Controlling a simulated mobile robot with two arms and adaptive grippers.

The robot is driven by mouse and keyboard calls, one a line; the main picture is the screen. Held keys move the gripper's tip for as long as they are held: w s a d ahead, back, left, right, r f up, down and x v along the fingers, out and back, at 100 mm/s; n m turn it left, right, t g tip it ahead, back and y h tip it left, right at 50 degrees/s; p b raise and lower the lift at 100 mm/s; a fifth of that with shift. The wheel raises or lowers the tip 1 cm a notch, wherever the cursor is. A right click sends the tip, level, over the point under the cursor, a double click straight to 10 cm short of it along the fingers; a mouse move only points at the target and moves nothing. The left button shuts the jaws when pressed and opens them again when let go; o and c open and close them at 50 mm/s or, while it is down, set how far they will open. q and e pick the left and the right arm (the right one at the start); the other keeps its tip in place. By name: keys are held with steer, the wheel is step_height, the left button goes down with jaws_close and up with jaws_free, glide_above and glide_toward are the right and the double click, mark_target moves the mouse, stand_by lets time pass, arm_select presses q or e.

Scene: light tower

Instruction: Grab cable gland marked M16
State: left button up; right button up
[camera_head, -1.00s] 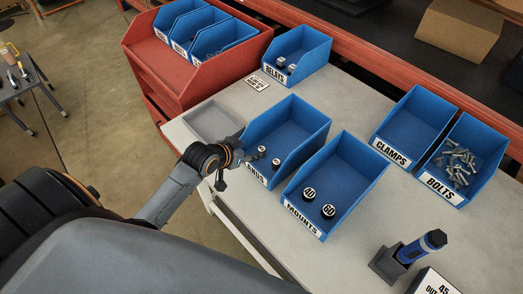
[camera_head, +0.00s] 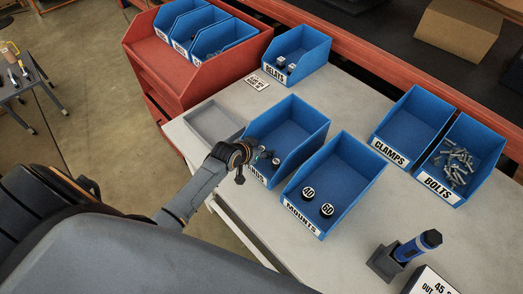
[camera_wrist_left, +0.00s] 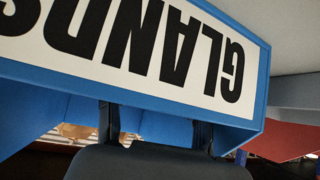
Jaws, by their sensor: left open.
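The blue bin labelled GLANDS (camera_head: 300,125) stands on the table. In it, near its front wall, one small dark cable gland with a pale top (camera_head: 276,161) shows; its marking is too small to read. The other gland is hidden or merged with my gripper in the head view. My left gripper (camera_head: 262,156) is open at the front of this bin, over the label side, close to the glands. In the left wrist view the GLANDS label (camera_wrist_left: 135,50) appears upside down, with my two fingers (camera_wrist_left: 155,125) spread below it; no gland can be made out there.
The MOUNTS bin (camera_head: 350,170) with parts marked 40 and 60 stands to the right. A shallow grey tray (camera_head: 212,124) lies to the left. RELAYS (camera_head: 305,45), CLAMPS (camera_head: 413,120) and BOLTS (camera_head: 485,135) bins stand farther off. A blue-handled tool (camera_head: 425,243) stands in a holder.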

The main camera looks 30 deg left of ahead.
arm_select(q)
steer(key=c, duration=1)
steer(key=shift+c, duration=0.2)
steer(key=shift+r, duration=0.1)
